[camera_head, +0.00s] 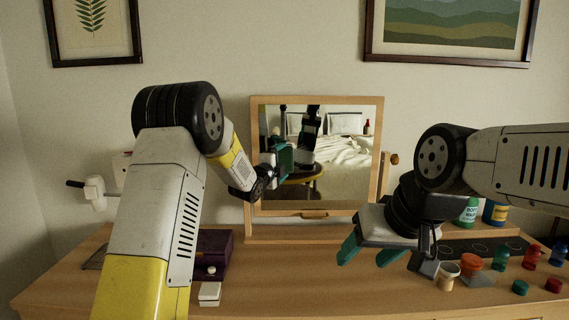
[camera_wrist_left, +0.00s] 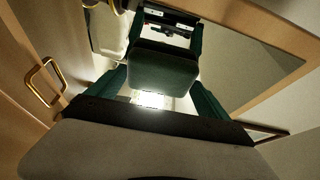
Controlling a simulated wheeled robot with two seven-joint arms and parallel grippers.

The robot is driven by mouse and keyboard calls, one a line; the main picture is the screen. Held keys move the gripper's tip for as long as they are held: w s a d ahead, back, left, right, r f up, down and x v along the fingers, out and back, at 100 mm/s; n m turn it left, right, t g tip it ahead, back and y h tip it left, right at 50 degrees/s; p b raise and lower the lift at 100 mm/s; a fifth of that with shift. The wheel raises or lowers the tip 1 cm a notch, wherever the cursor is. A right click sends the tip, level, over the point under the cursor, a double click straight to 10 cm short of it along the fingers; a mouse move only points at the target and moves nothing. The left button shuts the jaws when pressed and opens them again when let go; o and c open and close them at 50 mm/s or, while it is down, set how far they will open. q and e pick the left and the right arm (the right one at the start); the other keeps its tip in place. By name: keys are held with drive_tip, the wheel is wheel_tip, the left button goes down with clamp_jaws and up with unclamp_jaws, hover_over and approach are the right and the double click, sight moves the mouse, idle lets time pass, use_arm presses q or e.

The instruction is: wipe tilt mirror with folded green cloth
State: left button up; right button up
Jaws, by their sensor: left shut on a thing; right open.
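The tilt mirror (camera_head: 256,110) stands upright in a wooden frame on the dresser. Its glass reflects a bed and my own arm. My left gripper (camera_head: 277,165) is in front of the lower left part of the glass, shut on the folded green cloth (camera_wrist_left: 163,70). In the left wrist view the dark green cloth lies between the teal fingers, close to the mirror glass (camera_wrist_left: 255,75); whether it touches cannot be told. The fingers' reflection shows beyond it. My right gripper (camera_head: 364,252) is open and empty, to the right in front of the mirror.
A dark purple box (camera_head: 216,250) and a small white box (camera_head: 210,293) are at the left of the dresser (camera_head: 290,290). Bottles (camera_head: 468,211), a cream cup (camera_head: 447,274) and several small coloured jars and caps (camera_head: 521,287) stand at the right. The front middle is clear.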

use_arm(q)
drive_tip(key=shift+a+r, duration=0.1)
drive_tip(key=shift+r, duration=1.15)
drive_tip(key=shift+d, duration=6.1)
drive_tip(key=shift+a, duration=6.1)
drive_tip(key=shift+s, duration=0.1)
drive_tip(key=shift+s, duration=2.9)
drive_tip(key=s, duration=0.3)
